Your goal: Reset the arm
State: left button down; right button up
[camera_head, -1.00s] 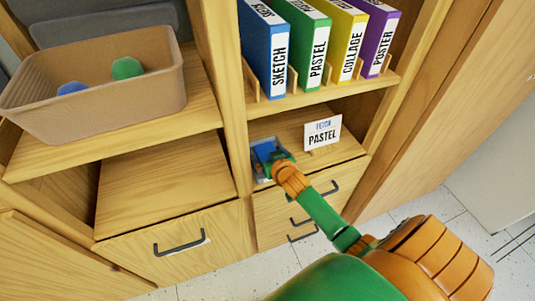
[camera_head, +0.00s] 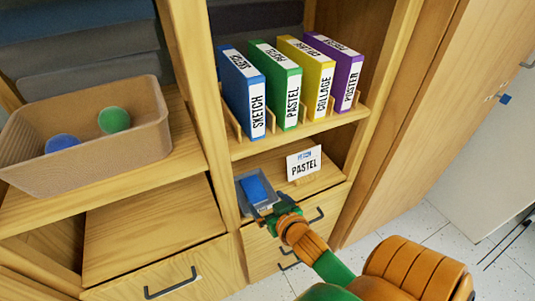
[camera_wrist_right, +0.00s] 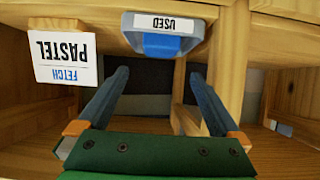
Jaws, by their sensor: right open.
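My right gripper (camera_head: 270,218) is in front of the lower right shelf, just short of a small grey tray. In the right wrist view its two fingers (camera_wrist_right: 155,100) are spread apart with nothing between them. The grey tray (camera_head: 241,190) stands on that shelf, with a blue block (camera_head: 256,188) lying in it. The right wrist view shows the tray upside down, with a "USED" label (camera_wrist_right: 168,23) on its front. My left gripper is not in view.
A "FETCH PASTEL" card (camera_head: 303,163) stands right of the tray. Above are blue, green (camera_head: 277,85), yellow and purple binders in a wooden rack. A tan bin (camera_head: 90,165) with a blue and a green ball is at left. Drawers with dark handles lie below.

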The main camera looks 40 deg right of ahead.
jog(key=s+a+f+n+g+y+p, duration=0.1)
jog(key=s+a+f+n+g+p, duration=0.2)
jog(key=s+f, duration=0.55)
jog(key=s+a+f+n+g+y+p, duration=0.15)
jog(key=s+a+f+g+p, duration=0.3)
jog(key=s+f, duration=0.45)
jog(key=s+f+g+p, duration=0.2)
jog(key=s+f+g, duration=0.1)
jog(key=s, duration=0.8)
jog(key=shift+s+a+f+n, duration=0.25)
jog(key=shift+a+f+n, duration=0.1)
jog(key=shift+f, duration=0.4)
jog(key=shift+g+y, duration=0.25)
